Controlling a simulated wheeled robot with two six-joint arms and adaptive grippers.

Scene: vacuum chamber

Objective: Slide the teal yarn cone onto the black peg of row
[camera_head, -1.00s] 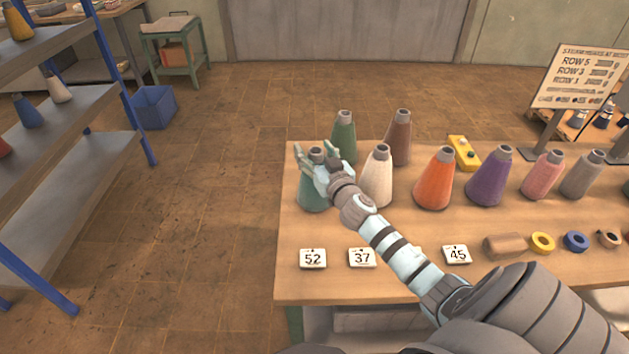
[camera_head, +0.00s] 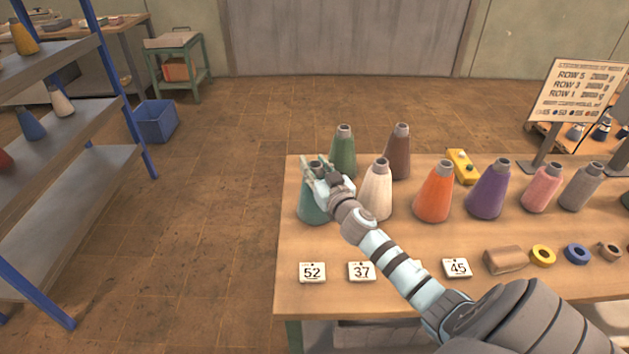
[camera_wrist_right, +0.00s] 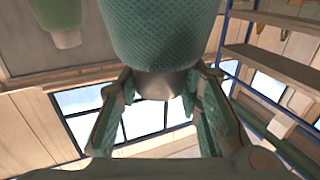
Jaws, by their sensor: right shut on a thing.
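The teal yarn cone (camera_head: 313,208) stands upright at the left end of the table, partly hidden by my right gripper (camera_head: 318,168). The gripper is shut on the narrow grey top of the cone. In the right wrist view the cone (camera_wrist_right: 160,35) appears upside down, with its grey tip between the two fingers of my right gripper (camera_wrist_right: 155,85). A sign (camera_head: 577,90) at the right lists rows 5, 3 and 1; its smaller text is too small to read. I cannot make out a black peg. My left gripper is not in view.
Green (camera_head: 344,152), brown (camera_head: 399,155), cream (camera_head: 377,190), orange (camera_head: 435,192) and purple (camera_head: 488,190) cones stand close by on the table (camera_head: 400,296). Number cards, including 52 (camera_head: 312,272), lie in front. A blue-posted shelf (camera_head: 70,205) stands left, with open floor between.

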